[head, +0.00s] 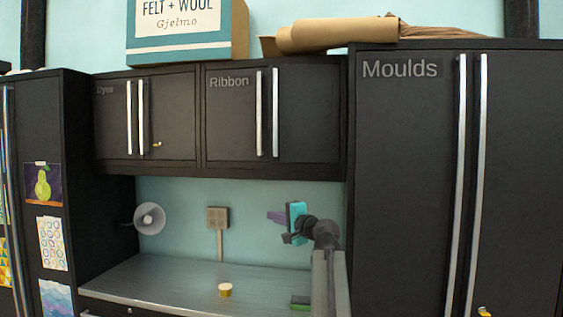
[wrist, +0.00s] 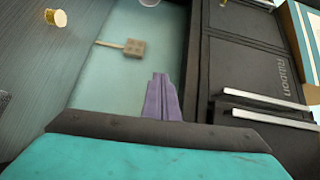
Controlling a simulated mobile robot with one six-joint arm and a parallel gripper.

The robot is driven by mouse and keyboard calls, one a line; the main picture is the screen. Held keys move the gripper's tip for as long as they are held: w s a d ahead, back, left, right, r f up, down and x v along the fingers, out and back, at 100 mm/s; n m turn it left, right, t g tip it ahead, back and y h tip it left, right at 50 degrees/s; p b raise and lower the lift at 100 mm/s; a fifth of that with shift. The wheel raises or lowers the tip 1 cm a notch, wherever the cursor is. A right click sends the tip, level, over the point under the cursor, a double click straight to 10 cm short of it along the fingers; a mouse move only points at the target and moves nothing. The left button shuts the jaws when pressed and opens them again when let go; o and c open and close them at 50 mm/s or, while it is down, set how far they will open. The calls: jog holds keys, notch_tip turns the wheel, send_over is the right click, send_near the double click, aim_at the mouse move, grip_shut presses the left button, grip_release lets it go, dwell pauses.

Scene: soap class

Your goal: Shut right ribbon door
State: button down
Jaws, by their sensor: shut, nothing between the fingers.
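The right ribbon door (head: 308,115) is the right half of the dark upper cabinet labelled Ribbon. It looks flush with the left ribbon door (head: 232,115), with no clear gap showing. Its upright silver handle (head: 275,112) stands beside the left door's handle (head: 259,112). The wrist view is turned sideways and shows the right door's handle (wrist: 275,120) too, with part of that door hidden. My gripper (head: 272,216) is below the cabinet, in front of the teal wall, apart from the door. Its purple fingers (wrist: 160,80) are shut and empty.
The Dyes-side cabinet (head: 170,125) is left of Ribbon, and the tall Moulds cabinet (head: 405,180) is right. A lamp (head: 150,218) juts out at left.

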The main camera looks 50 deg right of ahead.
jog(key=s+d+r+m+t+h, duration=0.1)
jog(key=s+r, duration=0.3)
jog(key=r, duration=0.4)
jog(key=s+d+r+t+h, duration=0.1)
jog(key=s+d+r, duration=0.1)
jog(key=s+r, duration=0.3)
notch_tip(320, 180, up, 4)
jog(key=shift+d+f+m+h, duration=0.15)
jog(key=shift+d+m+h, duration=0.15)
jog(key=shift+d+m, duration=0.1)
jog(key=p, duration=0.5)
send_near(279, 155)
jog(key=w, duration=0.1)
jog(key=w+a+r, duration=0.1)
jog(key=a, duration=0.1)
jog(key=shift+w+a+r, duration=0.2)
jog(key=shift+w+r, duration=0.05)
jog(key=shift+w, duration=0.15)
jog(key=shift+w+d+p, duration=0.15)
jog(key=shift+w+p, duration=0.3)
jog(key=shift+w, duration=0.15)
jog(key=shift+w+d+f+b, duration=0.1)
jog(key=shift+w+d+b, duration=0.45)
jog(key=shift+w+b, duration=0.3)
jog(key=shift+w+d+b, duration=0.55)
jog(key=shift+w+b, duration=0.15)
jog(key=shift+b, duration=0.2)
jog(key=shift+r, duration=0.35)
